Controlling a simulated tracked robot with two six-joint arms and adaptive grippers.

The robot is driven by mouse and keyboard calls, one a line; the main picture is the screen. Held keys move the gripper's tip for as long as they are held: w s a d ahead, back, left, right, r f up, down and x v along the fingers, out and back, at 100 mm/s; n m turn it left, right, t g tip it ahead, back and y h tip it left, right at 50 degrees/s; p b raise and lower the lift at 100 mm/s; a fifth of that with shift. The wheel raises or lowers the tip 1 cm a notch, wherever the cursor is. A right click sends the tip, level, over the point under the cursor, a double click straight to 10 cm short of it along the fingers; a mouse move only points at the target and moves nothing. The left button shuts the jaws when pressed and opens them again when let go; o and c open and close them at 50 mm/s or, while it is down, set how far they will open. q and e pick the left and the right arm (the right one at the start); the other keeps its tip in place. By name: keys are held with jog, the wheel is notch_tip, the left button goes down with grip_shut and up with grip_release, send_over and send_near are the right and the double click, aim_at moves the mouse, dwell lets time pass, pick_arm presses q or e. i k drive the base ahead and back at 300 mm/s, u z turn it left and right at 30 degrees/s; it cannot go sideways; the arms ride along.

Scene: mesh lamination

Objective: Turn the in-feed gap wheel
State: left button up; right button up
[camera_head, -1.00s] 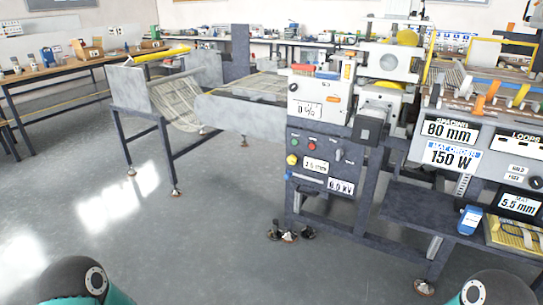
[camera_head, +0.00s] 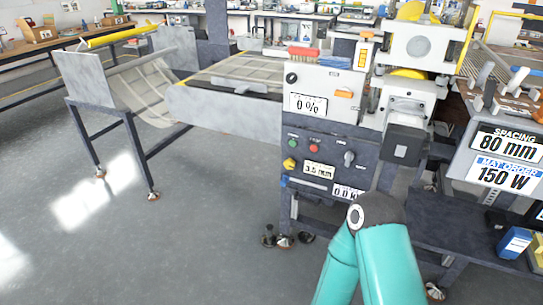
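The laminating machine's control panel (camera_head: 325,160) stands right of centre in the head view. It carries a yellow knob (camera_head: 289,163) beside a small display in mm (camera_head: 319,170), probably reading 3.5, and a grey rotary switch (camera_head: 348,158). A small dark round knob (camera_head: 292,77) sits on the white box above, near a 0 % display (camera_head: 308,104). No part is clearly labelled as the in-feed gap wheel, so I cannot tell which it is. One teal arm of mine rises at the bottom, in front of the machine's base. Neither gripper is in view.
A grey in-feed table (camera_head: 225,110) on dark legs extends left from the machine. A dark box (camera_head: 405,145) juts out right of the panel. A lower shelf (camera_head: 450,235) with a blue-and-white carton (camera_head: 514,243) is at right. The floor at left is clear.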

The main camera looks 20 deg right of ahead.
aim_at(290, 164)
jog(key=z, duration=0.2)
jog(key=i, duration=0.85)
jog(key=z, duration=0.95)
jog(key=i, duration=0.35)
jog(key=z, duration=0.25)
jog(key=k, duration=0.95)
jog(key=z, duration=0.15)
jog(key=i, duration=0.95)
jog(key=u, duration=0.05)
